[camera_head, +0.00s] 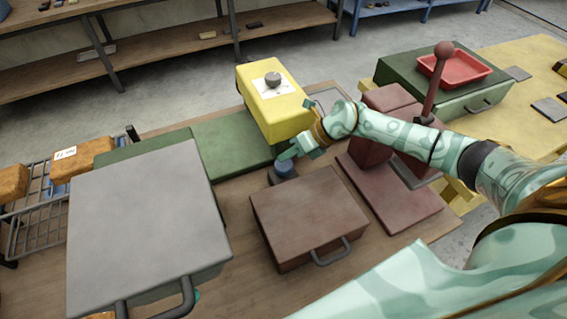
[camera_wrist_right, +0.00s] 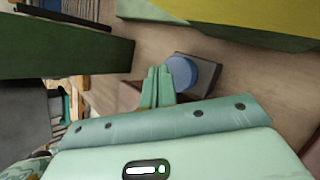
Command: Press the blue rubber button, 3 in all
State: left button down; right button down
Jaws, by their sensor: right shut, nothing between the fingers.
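The blue rubber button (camera_head: 284,167) sits on a small dark base on the wooden table, behind the brown box. In the right wrist view the button (camera_wrist_right: 186,70) is a blue disc on a grey square base, partly covered by my fingers. My right gripper (camera_head: 284,156) is shut and empty, its fingertips at the button's upper edge in the head view. In the wrist view the shut fingers (camera_wrist_right: 158,75) overlap the button's left side. I cannot tell whether they touch it. My left gripper is not clearly in view.
A brown box (camera_head: 308,210) stands in front of the button, a yellow box with a dark knob (camera_head: 259,100) behind it. A dark red press with a lever (camera_head: 435,85) stands to the right. A large grey box (camera_head: 145,225) and a green panel (camera_head: 225,145) lie left.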

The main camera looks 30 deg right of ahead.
aim_at(284, 167)
jog(key=shift+f, duration=0.4)
jog(key=shift+f+b, duration=0.65)
dwell(0.6)
jog(key=shift+s+a+f+b, duration=0.35)
jog(key=shift+a+f+b, duration=0.15)
jog(key=shift+f, duration=0.25)
dwell(0.7)
jog(key=shift+w+d+r+p, duration=0.1)
jog(key=shift+d+r+p, duration=0.15)
jog(key=shift+r+p, duration=0.35)
jog(key=shift+w+d+r+p, duration=0.1)
jog(key=shift+d+r+p, duration=0.3)
jog(key=shift+r, duration=0.3)
jog(key=shift+a, duration=0.1)
jog(key=shift+r, duration=0.15)
